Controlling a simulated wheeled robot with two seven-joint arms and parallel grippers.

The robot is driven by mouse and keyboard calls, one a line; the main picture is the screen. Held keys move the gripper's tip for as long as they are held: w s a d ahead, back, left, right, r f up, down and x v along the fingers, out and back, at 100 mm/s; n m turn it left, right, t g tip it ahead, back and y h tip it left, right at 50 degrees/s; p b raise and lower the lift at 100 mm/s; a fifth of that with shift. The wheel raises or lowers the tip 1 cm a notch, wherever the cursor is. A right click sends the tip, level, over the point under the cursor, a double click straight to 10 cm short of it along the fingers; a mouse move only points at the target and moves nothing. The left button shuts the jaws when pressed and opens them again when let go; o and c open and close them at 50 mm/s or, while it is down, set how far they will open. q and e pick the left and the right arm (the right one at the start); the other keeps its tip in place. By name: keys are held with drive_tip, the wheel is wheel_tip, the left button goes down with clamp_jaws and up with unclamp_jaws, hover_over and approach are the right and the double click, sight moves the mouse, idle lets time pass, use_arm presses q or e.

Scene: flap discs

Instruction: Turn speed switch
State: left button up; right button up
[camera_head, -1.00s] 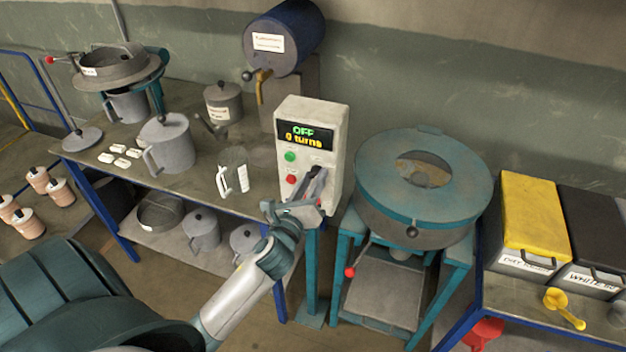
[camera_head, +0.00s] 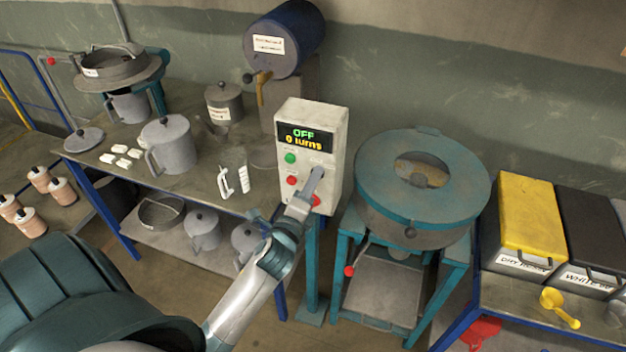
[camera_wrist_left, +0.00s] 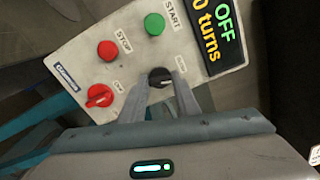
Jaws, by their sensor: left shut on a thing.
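The white control box (camera_head: 310,130) stands at the right end of the long table. Its display (camera_head: 305,138) reads "OFF" and "0 turns". The box fills the upper left wrist view, with a green START button (camera_wrist_left: 154,24), a red STOP button (camera_wrist_left: 107,50), a red knob (camera_wrist_left: 100,96) and a black knob (camera_wrist_left: 160,76). My left gripper (camera_wrist_left: 163,92) is shut on the black knob, with one finger on each side of it. In the head view my left gripper (camera_head: 312,187) is at the lower front of the box and covers the knob. My right gripper is not in view.
A round teal-lidded machine (camera_head: 425,185) stands close to the right of the box. A yellow-lidded bin (camera_head: 530,215) is at the right.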

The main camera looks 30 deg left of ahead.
use_arm(q)
drive_tip(key=shift+n, duration=1.7)
drive_tip(key=o, duration=1)
drive_tip(key=shift+b+v, duration=2.6)
drive_tip(key=shift+v, duration=6.1)
